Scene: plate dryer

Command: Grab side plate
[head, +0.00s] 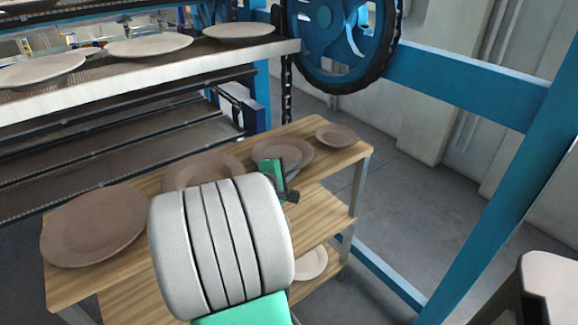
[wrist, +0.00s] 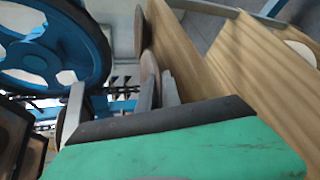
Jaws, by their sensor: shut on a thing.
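Several brown plates stand in a row on the wooden table. A large plate (head: 90,228) is at the left, and a second plate (head: 200,168) is right of it, partly hidden by my arm. A third, medium plate (head: 290,152) is further right, and the smallest plate (head: 338,135) is at the far right corner. My gripper (head: 286,188) is at the near edge of the medium plate, shut on its rim. In the wrist view, my gripper (wrist: 160,92) has its fingers close about the medium plate (wrist: 150,66), seen edge-on. The smallest plate (wrist: 139,30) lies beyond it.
A conveyor rack (head: 150,75) with light plates (head: 150,46) runs behind the table. A blue wheel (head: 335,40) and blue frame (head: 460,85) stand at the back and right. A pale plate (head: 311,263) lies on the table's lower shelf. Open floor is at right.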

